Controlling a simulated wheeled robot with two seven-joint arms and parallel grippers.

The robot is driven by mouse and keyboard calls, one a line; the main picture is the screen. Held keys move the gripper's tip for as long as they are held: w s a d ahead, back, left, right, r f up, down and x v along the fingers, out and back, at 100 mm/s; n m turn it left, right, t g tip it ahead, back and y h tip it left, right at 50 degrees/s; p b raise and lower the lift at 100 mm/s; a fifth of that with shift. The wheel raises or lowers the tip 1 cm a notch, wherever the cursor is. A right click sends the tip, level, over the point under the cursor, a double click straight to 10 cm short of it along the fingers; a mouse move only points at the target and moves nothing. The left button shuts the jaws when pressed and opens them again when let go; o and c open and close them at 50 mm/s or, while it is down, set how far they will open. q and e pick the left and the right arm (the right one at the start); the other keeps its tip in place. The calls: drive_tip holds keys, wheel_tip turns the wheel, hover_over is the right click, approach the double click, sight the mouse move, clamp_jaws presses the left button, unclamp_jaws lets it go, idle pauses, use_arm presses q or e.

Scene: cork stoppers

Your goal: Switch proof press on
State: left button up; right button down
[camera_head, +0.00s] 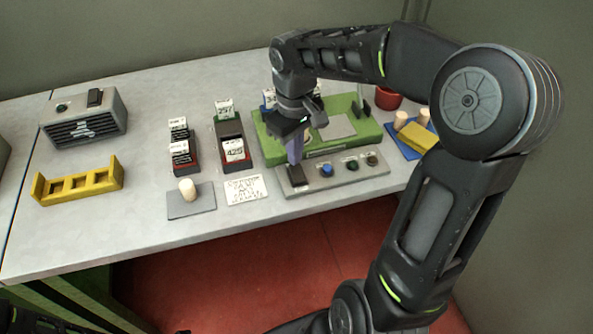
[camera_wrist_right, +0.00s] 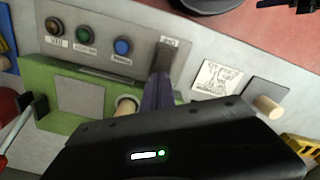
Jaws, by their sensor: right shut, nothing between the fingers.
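The proof press is a green machine (camera_head: 358,150) on the table, with a grey control panel (camera_head: 341,180) along its front. The panel carries a dark rocker switch (camera_head: 297,178) at its left end, then a blue button (camera_head: 327,169), a green one (camera_head: 351,165) and an amber one (camera_head: 371,160). My right gripper (camera_head: 296,160) is shut and empty, pointing down at the rocker switch. In the right wrist view its fingertips (camera_wrist_right: 160,78) overlap the near end of the switch (camera_wrist_right: 168,55). I cannot tell whether they touch it. A dark part of my left arm shows at the lower left edge.
A cork stopper (camera_head: 187,188) stands on a grey pad left of the panel, beside a printed card (camera_head: 245,189).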

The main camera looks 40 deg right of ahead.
drive_tip(key=shift+f+b, duration=0.7)
drive_tip(key=shift+f, duration=0.3)
drive_tip(key=shift+r, duration=0.1)
idle(0.3)
wheel_tip(320, 180, up, 7)
drive_tip(key=p, duration=0.5)
drive_tip(key=shift+p, duration=0.4)
